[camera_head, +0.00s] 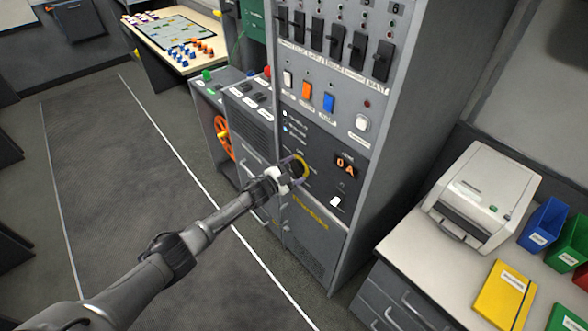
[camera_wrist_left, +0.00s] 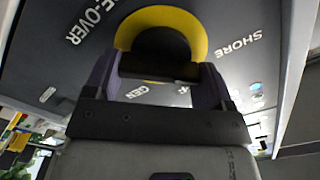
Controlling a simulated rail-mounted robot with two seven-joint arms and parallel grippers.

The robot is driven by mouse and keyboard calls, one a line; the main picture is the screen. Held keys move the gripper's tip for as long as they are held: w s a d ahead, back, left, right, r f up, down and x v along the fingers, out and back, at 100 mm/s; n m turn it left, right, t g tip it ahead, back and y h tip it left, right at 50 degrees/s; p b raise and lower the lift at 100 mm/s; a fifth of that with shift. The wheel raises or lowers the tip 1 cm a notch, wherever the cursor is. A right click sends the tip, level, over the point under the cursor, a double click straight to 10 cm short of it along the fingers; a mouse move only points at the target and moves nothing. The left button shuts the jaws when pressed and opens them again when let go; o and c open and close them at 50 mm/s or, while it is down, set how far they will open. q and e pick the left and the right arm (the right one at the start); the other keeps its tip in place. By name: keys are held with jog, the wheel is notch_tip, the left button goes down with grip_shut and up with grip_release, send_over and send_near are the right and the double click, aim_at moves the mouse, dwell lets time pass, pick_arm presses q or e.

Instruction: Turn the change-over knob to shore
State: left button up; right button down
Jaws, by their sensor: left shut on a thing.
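The change-over knob is a black grip inside a yellow ring (camera_head: 306,167), on the dark lower panel of the grey cabinet. In the left wrist view the black knob (camera_wrist_left: 160,44) fills the upper middle, with the ring arched around it. White lettering shows "SHORE" (camera_wrist_left: 240,41) to the right of the ring and "GEN" (camera_wrist_left: 138,91) below it. My left gripper (camera_head: 293,170) is at the knob, with one finger on each side, shut on it. The fingers hide part of the knob, and I cannot tell exactly where it points. My right gripper is not in view.
Above the knob are coloured rockers, including an orange one (camera_head: 306,92), and a row of black levers. An orange handwheel (camera_head: 223,138) is at left. A printer (camera_head: 480,197) stands on the right counter.

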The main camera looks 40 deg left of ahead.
pick_arm(q)
jog(key=shift+r+n, duration=0.1)
jog(key=shift+n, duration=1.7)
jog(key=o, duration=0.9)
jog(key=shift+s+a+p, duration=0.2)
jog(key=shift+s+p, duration=0.3)
jog(key=shift+s, duration=0.15)
jog(key=shift+s+a+p, duration=0.35)
jog(key=shift+s+a, duration=0.05)
jog(key=shift+s, duration=1.65)
jog(key=shift+s+a+p, duration=0.4)
jog(key=shift+s, duration=1.65)
jog(key=shift+s+a+p, duration=0.35)
jog(key=shift+s+a, duration=0.05)
jog(key=shift+s, duration=1.65)
